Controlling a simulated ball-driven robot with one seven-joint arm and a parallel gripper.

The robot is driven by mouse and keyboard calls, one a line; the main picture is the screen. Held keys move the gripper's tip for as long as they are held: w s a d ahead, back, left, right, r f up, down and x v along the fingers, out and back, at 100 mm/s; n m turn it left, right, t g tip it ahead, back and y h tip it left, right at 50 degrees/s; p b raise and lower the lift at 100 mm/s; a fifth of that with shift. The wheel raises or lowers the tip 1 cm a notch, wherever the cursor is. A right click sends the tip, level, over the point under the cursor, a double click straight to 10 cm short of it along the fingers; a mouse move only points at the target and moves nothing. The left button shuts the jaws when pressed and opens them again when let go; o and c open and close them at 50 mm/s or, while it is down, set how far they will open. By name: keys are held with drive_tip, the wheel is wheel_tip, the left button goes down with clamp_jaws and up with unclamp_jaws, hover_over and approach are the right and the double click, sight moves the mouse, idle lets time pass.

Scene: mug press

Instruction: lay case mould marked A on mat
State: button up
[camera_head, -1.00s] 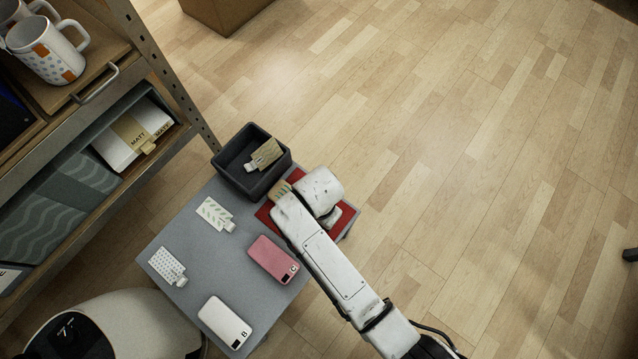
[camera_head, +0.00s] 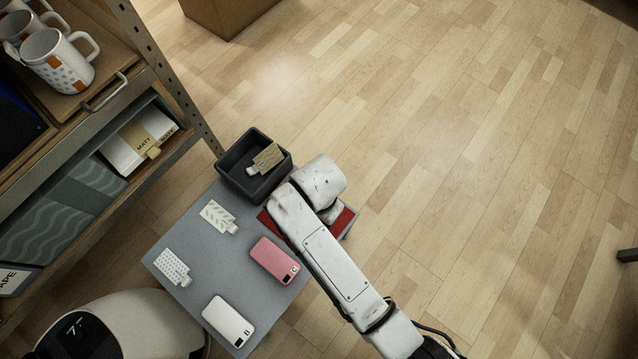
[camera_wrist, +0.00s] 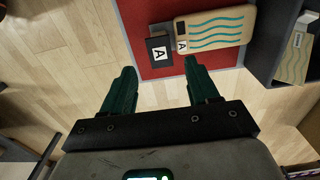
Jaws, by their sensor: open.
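The case mould marked A (camera_wrist: 215,29), tan with teal wavy lines, lies on the red mat (camera_wrist: 145,15) in the wrist view, its right end near the mat's edge. The fingertips are just short of the mould and dark piece. In the head view my arm covers the mould and most of the red mat (camera_head: 345,222).
A pink mould (camera_head: 274,260) and a white mould marked B (camera_head: 228,321) lie on the grey table (camera_head: 205,275), with two pale tags to the left. A dark bin (camera_head: 233,179) holding a tan tag stands behind.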

drive_tip(key=shift+r+p, duration=0.55)
drive_tip(key=shift+r, duration=1.8)
drive_tip(key=s+d+n, duration=0.3)
drive_tip(key=s+d, duration=0.1)
drive_tip(key=d, duration=1.2)
drive_tip(key=s+d+r+n+t, duration=0.1)
drive_tip(key=s+d+r+n, duration=0.3)
drive_tip(key=s+d, duration=0.6)
drive_tip(key=shift+s+d+r, duration=0.2)
drive_tip(key=shift+d+r, duration=0.25)
drive_tip(key=shift+d, duration=0.35)
drive_tip(key=shift+r, duration=0.1)
